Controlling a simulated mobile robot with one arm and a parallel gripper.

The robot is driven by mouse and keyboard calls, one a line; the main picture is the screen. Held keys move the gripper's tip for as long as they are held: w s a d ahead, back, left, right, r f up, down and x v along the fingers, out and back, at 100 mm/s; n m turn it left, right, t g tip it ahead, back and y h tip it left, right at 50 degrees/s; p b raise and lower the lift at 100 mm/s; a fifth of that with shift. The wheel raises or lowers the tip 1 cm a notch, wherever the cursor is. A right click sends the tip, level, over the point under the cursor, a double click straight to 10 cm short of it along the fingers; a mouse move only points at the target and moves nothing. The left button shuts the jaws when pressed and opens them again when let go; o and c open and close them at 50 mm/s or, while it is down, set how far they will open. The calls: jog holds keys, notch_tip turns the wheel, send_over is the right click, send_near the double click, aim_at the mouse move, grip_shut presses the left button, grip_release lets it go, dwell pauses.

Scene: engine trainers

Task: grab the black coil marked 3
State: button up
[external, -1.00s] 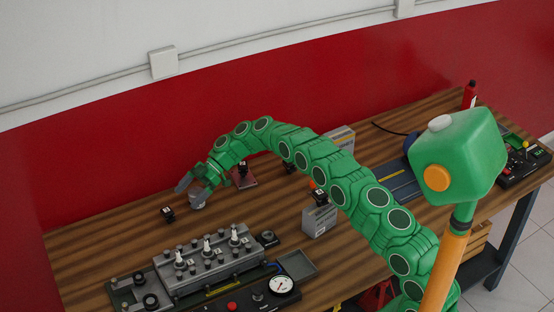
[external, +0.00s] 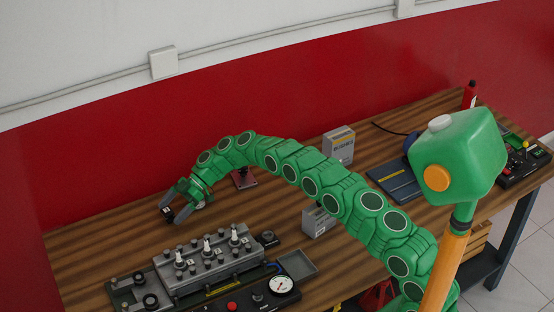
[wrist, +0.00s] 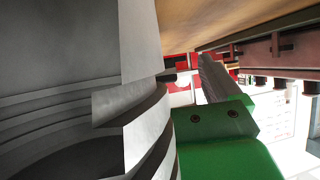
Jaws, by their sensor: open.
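A small black coil (external: 169,213) with a pale label stands on the left part of the bench in the external view. Its number is too small to read. My gripper (external: 171,209) is open, with its grey fingers beside this coil and partly covering it. I cannot tell whether they touch it. In the wrist view, one grey finger (wrist: 212,78) shows above a green part of my gripper. A large grey ridged surface (wrist: 60,70) fills the left of that view, and no coil can be made out there.
A grey engine block (external: 210,265) with upright plugs stands in front of my gripper. A red stand (external: 244,181) is behind my arm, and grey boxes (external: 338,145) (external: 318,221) stand farther right. Bare bench lies left of the coil.

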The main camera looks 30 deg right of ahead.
jog(key=c, duration=1.3)
jog(key=shift+r, duration=1.6)
jog(key=shift+s+d+r, duration=1.1)
jog(key=shift+s+r, duration=0.55)
jog(key=shift+s, duration=0.4)
jog(key=shift+s+d+r, duration=1.15)
jog(key=shift+s+r, duration=0.45)
jog(key=shift+s, duration=0.45)
jog(key=shift+s+d+r, duration=1.1)
jog(key=shift+s+r, duration=0.55)
jog(key=shift+s, duration=0.4)
